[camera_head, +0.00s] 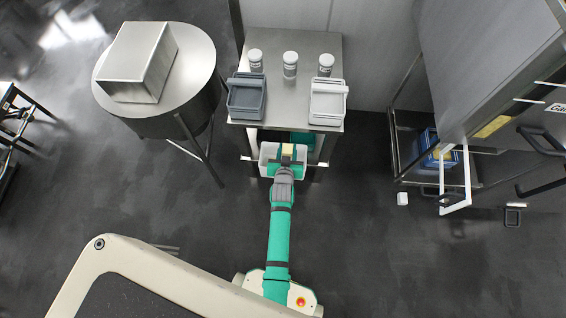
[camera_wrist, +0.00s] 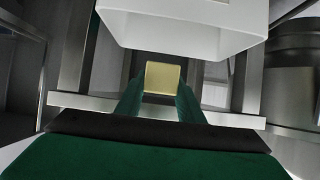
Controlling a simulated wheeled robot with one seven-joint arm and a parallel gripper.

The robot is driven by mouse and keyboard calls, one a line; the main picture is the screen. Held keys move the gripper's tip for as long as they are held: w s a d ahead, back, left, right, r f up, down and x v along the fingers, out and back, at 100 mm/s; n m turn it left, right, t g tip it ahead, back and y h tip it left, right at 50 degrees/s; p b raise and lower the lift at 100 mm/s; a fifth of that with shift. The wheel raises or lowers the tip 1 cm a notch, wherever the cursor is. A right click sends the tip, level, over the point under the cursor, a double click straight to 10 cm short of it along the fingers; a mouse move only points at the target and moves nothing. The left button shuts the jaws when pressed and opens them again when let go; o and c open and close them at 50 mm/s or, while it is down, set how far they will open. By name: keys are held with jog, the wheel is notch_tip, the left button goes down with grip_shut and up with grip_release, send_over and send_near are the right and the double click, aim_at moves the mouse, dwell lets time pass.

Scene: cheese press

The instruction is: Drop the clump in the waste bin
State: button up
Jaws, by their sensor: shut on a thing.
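My gripper (camera_head: 287,153) is shut on a small pale yellow clump (camera_head: 287,149). The clump also shows between the two green fingers in the wrist view (camera_wrist: 162,77). A pale open container (camera_head: 266,152), which looks like the waste bin, is at the front of the steel table, below its top. From above, my gripper and the clump overlap this container; their height over it is hard to tell. In the wrist view, a white container (camera_wrist: 185,28) fills the upper middle, close to the clump. My gripper hides much of the container's inside.
The steel table (camera_head: 290,55) carries several lidded jars, a dark grey tray (camera_head: 246,98) and a white tray (camera_head: 328,104). A round drum (camera_head: 201,62) with a metal box stands left. A rack with a blue crate (camera_head: 428,147) stands right. The floor between is mostly clear.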

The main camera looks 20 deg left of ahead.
jog(key=o, duration=1.2)
jog(key=shift+c, duration=0.2)
jog(key=v, duration=1)
jog(key=shift+s+r, duration=0.2)
jog(key=shift+s, duration=0.1)
jog(key=shift+d, duration=0.1)
jog(key=s+d+r+m+t+h, duration=0.1)
jog(key=s+d+r, duration=0.25)
jog(key=s, duration=0.35)
jog(key=s+d+r+m+t, duration=0.1)
jog(key=s+d+r, duration=0.2)
jog(key=s+d, duration=0.3)
jog(key=s+d+r+h, duration=0.1)
jog(key=s+d+r, duration=0.1)
jog(key=s+r, duration=0.4)
jog(key=s+d+r+m+t+h, duration=0.1)
jog(key=s+d+r, duration=0.1)
jog(key=s+r, duration=0.5)
notch_tip(320, 180, up, 2)
jog(key=shift+s+d+r+t, duration=0.1)
jog(key=shift+s+d+t, duration=0.1)
jog(key=shift+d+t, duration=0.1)
